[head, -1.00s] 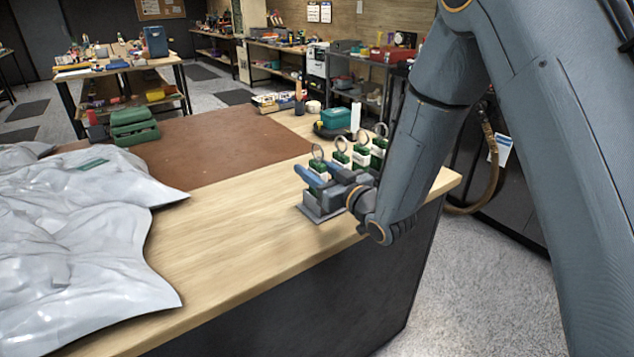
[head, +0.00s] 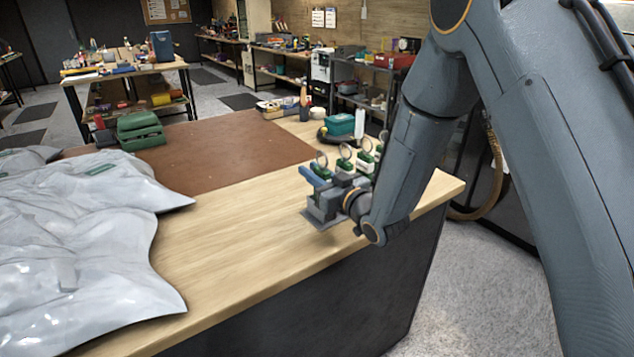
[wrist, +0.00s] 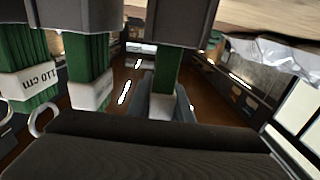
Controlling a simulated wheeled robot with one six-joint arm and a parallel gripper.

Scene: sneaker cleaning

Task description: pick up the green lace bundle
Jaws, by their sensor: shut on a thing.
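The green lace bundle (wrist: 166,72) has a white band round it. In the wrist view it stands between the two blue-grey fingers of my gripper (wrist: 166,106), which is shut on it. In the head view my gripper (head: 322,184) is at the grey stand (head: 322,220) on the table and hides much of the held bundle. I cannot tell whether the held bundle is clear of the stand.
A row of bundles with rings (head: 345,160) runs behind my gripper. A teal box (head: 340,124) stands farther back. The wooden tabletop (head: 230,245) is clear to the left, up to a crumpled grey sheet (head: 75,250) and a brown mat (head: 215,150).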

